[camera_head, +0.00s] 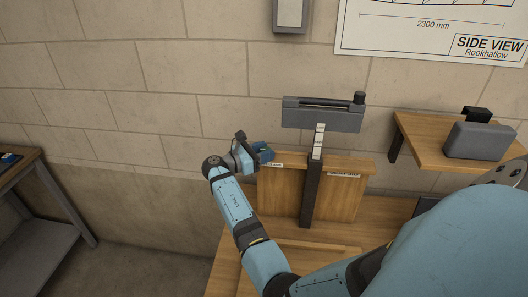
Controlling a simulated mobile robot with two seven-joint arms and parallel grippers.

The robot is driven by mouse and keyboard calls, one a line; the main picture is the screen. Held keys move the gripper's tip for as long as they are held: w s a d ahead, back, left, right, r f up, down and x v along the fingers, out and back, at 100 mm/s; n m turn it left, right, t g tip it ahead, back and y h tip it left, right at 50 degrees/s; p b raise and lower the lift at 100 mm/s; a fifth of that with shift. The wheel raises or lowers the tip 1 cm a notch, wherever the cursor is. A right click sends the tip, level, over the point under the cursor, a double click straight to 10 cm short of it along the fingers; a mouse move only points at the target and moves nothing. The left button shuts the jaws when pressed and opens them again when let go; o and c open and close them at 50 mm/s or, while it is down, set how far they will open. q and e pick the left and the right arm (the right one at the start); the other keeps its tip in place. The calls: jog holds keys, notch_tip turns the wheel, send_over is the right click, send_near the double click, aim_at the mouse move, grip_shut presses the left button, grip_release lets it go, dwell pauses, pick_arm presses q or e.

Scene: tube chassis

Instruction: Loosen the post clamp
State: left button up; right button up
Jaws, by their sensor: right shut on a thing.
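A dark upright post (311,190) with a pale marked strip (318,142) near its top stands in front of a wooden board. A wide grey block (322,119) sits at its top, with a dark bar and a black knob (359,98) at its right end. Which part is the post clamp, I cannot tell for sure. My right gripper (257,152) is at the board's upper left corner, left of the post and apart from it. It is shut on a small blue thing (265,153), partly hidden by the gripper. My left gripper is not in view.
The wooden board (340,193) bears small labels on its top edge and stands on a wooden bench (381,222). A wooden shelf (424,146) at right holds a grey case (480,141). A side table (22,168) stands at far left. Open floor lies between.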

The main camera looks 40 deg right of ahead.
jog(key=shift+s+n+t, duration=0.1)
jog(key=shift+n+t, duration=0.2)
jog(key=shift+t, duration=0.2)
jog(key=n+t, duration=0.3)
jog(key=t, duration=0.1)
jog(key=n+t, duration=0.2)
jog(key=t, duration=0.3)
jog(key=shift+s+n, duration=0.2)
jog(key=shift+n, duration=0.2)
jog(key=n+t+y, duration=0.1)
jog(key=t, duration=0.1)
jog(key=n+t+y, duration=0.1)
jog(key=n+t, duration=0.1)
jog(key=shift+d+t+y, duration=0.1)
jog(key=shift+t+y, duration=0.2)
jog(key=shift+t, duration=0.1)
jog(key=shift+n+t+y, duration=1.9)
jog(key=shift+r, duration=0.1)
jog(key=o, duration=0.9)
